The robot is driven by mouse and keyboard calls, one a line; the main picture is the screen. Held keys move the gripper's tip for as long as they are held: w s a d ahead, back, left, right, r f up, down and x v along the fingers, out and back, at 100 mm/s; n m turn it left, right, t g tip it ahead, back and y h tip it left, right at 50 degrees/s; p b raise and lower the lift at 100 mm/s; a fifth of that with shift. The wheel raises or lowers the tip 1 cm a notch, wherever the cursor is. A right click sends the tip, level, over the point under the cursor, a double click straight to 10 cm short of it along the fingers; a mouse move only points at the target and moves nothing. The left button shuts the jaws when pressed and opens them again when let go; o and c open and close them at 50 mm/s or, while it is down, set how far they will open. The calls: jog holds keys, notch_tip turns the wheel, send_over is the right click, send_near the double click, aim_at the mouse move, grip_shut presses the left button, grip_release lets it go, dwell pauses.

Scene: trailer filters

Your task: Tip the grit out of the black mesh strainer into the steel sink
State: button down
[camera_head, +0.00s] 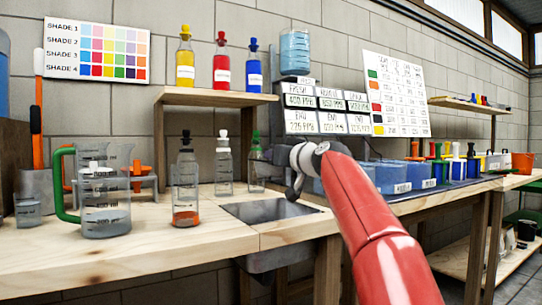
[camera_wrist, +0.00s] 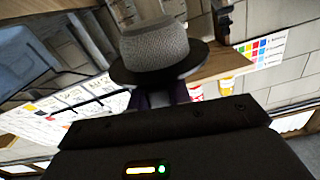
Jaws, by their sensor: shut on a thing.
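The steel sink (camera_head: 262,211) is set into the wooden bench at the middle of the head view. My red arm reaches over the bench to its right side, with the grey wrist above and behind the sink's right part. In the wrist view my gripper (camera_wrist: 160,98) is shut on the black mesh strainer (camera_wrist: 155,48). Its grey mesh bowl bulges away from my gripper beyond a wide black rim. The wrist picture is nearly upside down. The strainer's inside and any grit are hidden. In the head view I cannot make out the strainer clearly behind my wrist.
Left of the sink stand a bottle with orange liquid (camera_head: 186,190), a clear bottle (camera_head: 223,165) and a green-handled jug (camera_head: 105,195). A green-capped bottle (camera_head: 255,165) stands close behind the sink. Blue bins (camera_head: 392,175) are to the right. A raised shelf (camera_head: 215,97) holds coloured bottles.

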jog(key=m+p, duration=0.2)
jog(key=m, duration=0.5)
jog(key=f+m+p, duration=0.1)
jog(key=m+p, duration=0.1)
jog(key=m, duration=0.5)
jog(key=d+f+m+p, duration=0.1)
jog(key=m+p, duration=0.1)
jog(key=m, duration=0.4)
jog(key=shift+w+m+p, duration=0.35)
jog(key=shift+m+p, duration=0.05)
